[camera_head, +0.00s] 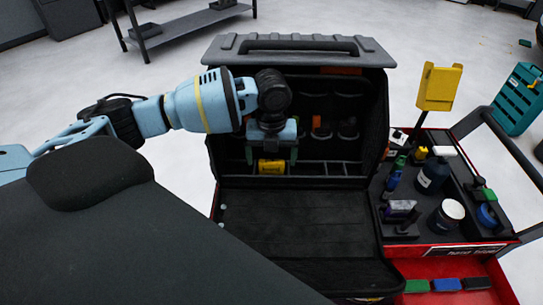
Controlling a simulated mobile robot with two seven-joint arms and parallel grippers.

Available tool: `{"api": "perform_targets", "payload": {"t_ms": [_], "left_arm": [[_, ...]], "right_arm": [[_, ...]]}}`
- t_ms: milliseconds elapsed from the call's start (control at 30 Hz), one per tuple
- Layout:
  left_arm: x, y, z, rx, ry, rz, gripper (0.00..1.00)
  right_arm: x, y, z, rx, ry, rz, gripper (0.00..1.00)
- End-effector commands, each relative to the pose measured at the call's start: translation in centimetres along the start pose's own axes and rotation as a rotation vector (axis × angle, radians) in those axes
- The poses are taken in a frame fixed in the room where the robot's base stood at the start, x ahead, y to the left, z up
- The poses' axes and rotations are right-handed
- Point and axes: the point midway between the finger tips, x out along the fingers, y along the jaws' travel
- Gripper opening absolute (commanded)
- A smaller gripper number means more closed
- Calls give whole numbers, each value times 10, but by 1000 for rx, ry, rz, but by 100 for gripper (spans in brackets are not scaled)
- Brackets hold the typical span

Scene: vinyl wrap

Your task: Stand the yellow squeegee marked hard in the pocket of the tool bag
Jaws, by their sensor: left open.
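The tool bag (300,232) stands open in the middle, with its back panel upright and its front flap laid down. A row of pockets (325,168) runs across the bag's inside. A small yellow piece, apparently the yellow squeegee (271,167), stands in a pocket at the left part of this row. Its lower part is hidden and no marking can be read. My left gripper (272,153) is directly above it, pointing down, open, with a finger on either side. I cannot tell whether the fingers touch it. My right gripper is not in view.
Right of the bag stands a red and black cart (455,250) with bottles, a jar (446,216) and small tools. A yellow holder (438,87) rises from it on a post. Colored blocks (447,285) lie in its front tray. A teal crate (518,98) is at far right.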

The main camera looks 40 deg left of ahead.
Motion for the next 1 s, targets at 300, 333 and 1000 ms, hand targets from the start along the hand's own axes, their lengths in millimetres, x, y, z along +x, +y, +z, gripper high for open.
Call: {"api": "perform_targets", "payload": {"t_ms": [300,333,1000], "left_arm": [[-52,-1,1,0,-5,-5,89],[-56,-1,1,0,-5,-5,89],[-71,0,0,0,-2,-2,89]], "right_arm": [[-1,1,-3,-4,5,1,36],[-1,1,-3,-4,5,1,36],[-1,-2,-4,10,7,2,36]]}}
